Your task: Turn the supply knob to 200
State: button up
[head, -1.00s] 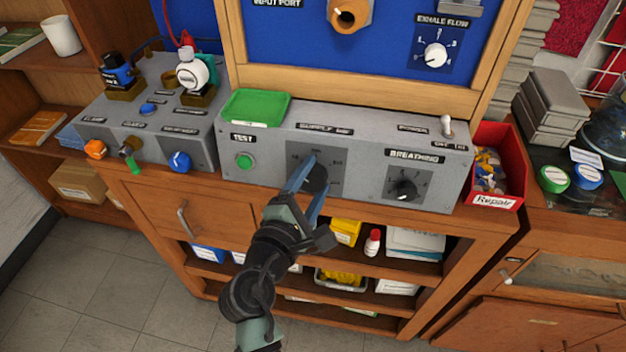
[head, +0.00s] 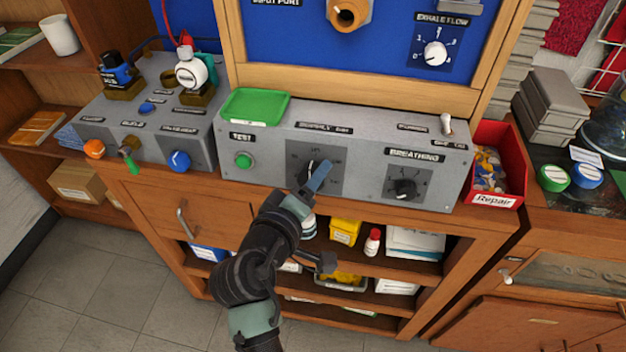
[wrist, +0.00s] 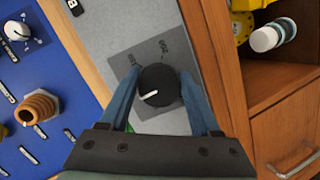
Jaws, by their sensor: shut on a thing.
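The supply knob (head: 309,172) is a round black knob on a dark square plate at the middle of the grey panel, partly hidden by my gripper in the head view. The wrist view shows the knob (wrist: 158,86) with a white pointer line aimed to the lower left of that picture. My gripper (head: 313,180) has its blue fingers around the knob, one on each side, and is shut on it. In the wrist view, the fingers of my gripper (wrist: 159,82) straddle the knob.
The breathing knob (head: 404,188) is to the right on the same panel, and the green test button (head: 244,160) is to the left. A green tray (head: 255,107) sits on top. A red repair bin (head: 497,165) stands at the panel's right end.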

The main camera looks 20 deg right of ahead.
jog(key=m, duration=0.3)
jog(key=m+y, duration=0.1)
jog(key=m, duration=0.1)
jog(key=shift+a+f+m+y, duration=0.1)
jog(key=shift+f+m+y, duration=0.05)
jog(key=shift+m+y, duration=0.2)
jog(key=m, duration=0.2)
jog(key=m+y+b, duration=0.1)
jog(key=m, duration=0.2)
jog(key=shift+w+a+m+t+y+b, duration=0.1)
jog(key=shift+m+t+y+b, duration=0.2)
jog(key=shift+t, duration=0.1)
jog(key=m+t+y+b, duration=0.1)
jog(key=m+b, duration=0.1)
jog(key=m, duration=0.3)
jog(key=shift+w+a, duration=0.1)
jog(key=m+t+b, duration=0.1)
jog(key=m+b, duration=0.1)
jog(key=m, duration=0.3)
jog(key=shift+m+b, duration=0.25)
jog(key=shift+b, duration=0.1)
jog(key=o, duration=1.4)
jog(key=shift+r, duration=0.2)
jog(key=shift+a, duration=0.1)
